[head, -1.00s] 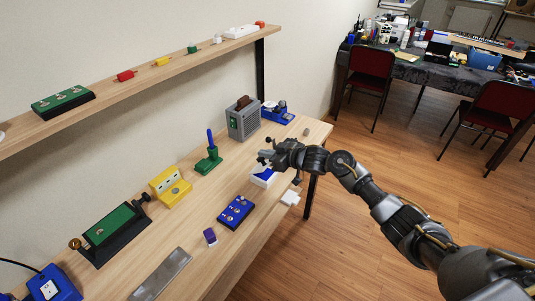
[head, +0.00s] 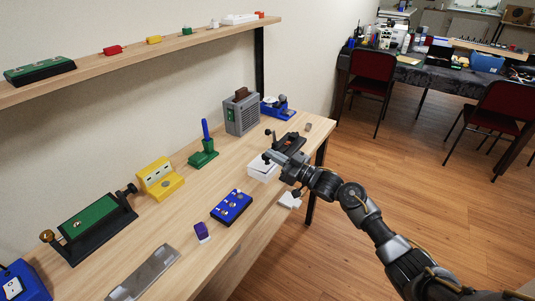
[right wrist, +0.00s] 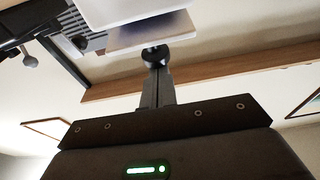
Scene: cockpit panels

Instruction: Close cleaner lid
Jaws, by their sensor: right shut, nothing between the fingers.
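The white cleaner box (head: 262,169) stands near the front edge of the table, with a white top facing up. My right gripper (head: 268,158) is at the box's far upper side, its fingers shut and empty. In the right wrist view the shut fingertips (right wrist: 155,54) are close to a flat bluish-grey panel (right wrist: 150,32), which looks like the lid, beside a white body (right wrist: 125,8). I cannot tell whether the fingers touch the panel or whether the lid lies fully flat. My left gripper is not in view.
A black device (head: 290,143) lies just beyond the box. A grey toaster-like unit (head: 242,113) and a blue tool (head: 277,108) stand at the back. The table's front edge is close.

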